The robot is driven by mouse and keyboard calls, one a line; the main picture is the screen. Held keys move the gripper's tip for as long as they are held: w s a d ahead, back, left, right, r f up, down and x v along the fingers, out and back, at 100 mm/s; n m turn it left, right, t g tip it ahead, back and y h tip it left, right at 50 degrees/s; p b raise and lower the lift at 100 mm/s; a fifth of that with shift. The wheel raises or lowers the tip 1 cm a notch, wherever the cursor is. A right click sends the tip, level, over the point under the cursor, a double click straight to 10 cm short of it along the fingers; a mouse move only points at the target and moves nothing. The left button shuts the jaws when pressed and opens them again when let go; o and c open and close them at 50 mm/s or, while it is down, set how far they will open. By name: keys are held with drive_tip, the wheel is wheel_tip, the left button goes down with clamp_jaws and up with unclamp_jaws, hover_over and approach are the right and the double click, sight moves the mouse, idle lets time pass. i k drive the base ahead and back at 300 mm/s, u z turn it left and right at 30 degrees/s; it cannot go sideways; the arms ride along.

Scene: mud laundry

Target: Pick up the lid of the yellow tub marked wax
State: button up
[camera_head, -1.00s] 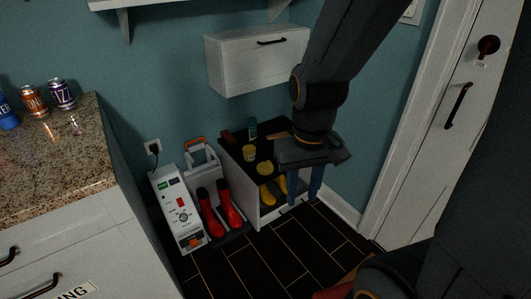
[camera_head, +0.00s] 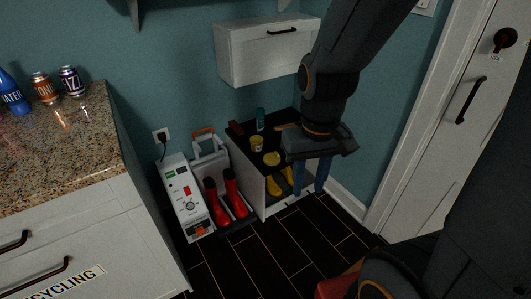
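A small yellow tub (camera_head: 256,145) stands on the dark top of the low white cabinet. A flat round yellow lid (camera_head: 271,159) lies just in front of it, apart from the tub as far as I can see. No marking is readable at this size. My gripper (camera_head: 308,177) points down at the cabinet's right side, to the right of the lid and nearer the door. Its two blue fingers are apart, with nothing seen between them. My gripper and arm hide the right part of the cabinet top.
A teal container (camera_head: 260,119) and a brown item (camera_head: 236,128) stand behind the tub. Yellow boots (camera_head: 275,186) sit in the cabinet's lower opening. Red boots (camera_head: 235,196) and a white machine (camera_head: 187,200) stand left. A white wall cabinet (camera_head: 266,55) hangs above.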

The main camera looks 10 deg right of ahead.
sight(273, 158)
drive_tip(key=u, duration=0.35)
drive_tip(key=i, duration=1.4)
drive_tip(key=z, duration=0.9)
